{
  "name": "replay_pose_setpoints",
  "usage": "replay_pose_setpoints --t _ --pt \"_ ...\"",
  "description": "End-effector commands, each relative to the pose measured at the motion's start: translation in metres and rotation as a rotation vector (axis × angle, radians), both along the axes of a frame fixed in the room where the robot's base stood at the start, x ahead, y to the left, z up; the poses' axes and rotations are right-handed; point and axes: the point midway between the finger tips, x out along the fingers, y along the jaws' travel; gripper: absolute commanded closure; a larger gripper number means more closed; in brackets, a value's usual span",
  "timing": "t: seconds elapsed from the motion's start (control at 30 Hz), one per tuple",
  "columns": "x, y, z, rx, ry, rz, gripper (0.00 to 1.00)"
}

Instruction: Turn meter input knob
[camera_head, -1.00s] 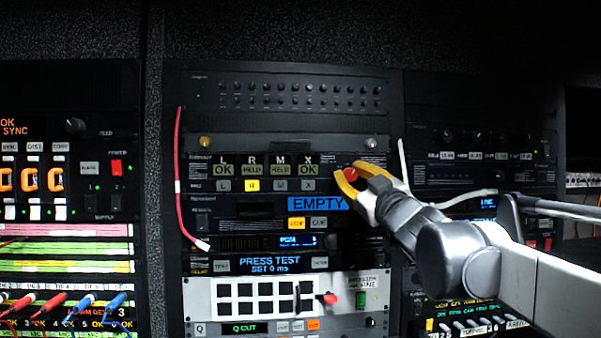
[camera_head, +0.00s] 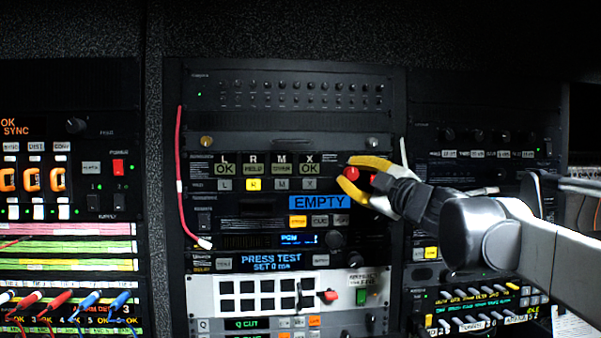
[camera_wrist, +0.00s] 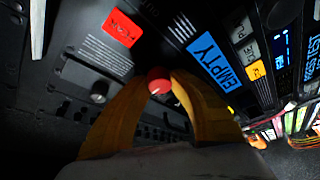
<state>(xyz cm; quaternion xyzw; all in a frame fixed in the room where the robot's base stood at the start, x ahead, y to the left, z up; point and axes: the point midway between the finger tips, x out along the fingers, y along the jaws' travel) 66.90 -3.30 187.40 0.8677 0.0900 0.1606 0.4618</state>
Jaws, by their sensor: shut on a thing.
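The red knob (camera_head: 351,173) sits on the right part of the meter panel in the middle rack, beside the L, R, M, X tiles (camera_head: 266,165). My gripper (camera_head: 345,174) has its yellow fingers around the knob, one above and one below. In the wrist view the red knob (camera_wrist: 159,82) shows a pale pointer mark and lies between the tips of my yellow fingers (camera_wrist: 160,78). The fingers are shut on it. Part of the panel behind the fingers is hidden.
A blue EMPTY display (camera_head: 319,202) lies just below the knob. Black knobs (camera_head: 335,239) and a red lever (camera_head: 328,296) sit lower on the rack. A red cable (camera_head: 180,170) hangs at the left. A white cable hangs right of the panel.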

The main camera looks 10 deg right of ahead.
Motion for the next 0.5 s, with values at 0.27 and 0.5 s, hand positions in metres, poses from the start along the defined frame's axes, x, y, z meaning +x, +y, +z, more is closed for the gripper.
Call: replay_pose_setpoints --t 0.27,0.5 --pt "0.0002 -0.0001 0.0011 -0.001 0.000 0.000 1.00" --pt "0.0002 -0.0001 0.0009 -0.001 0.000 0.000 0.51"
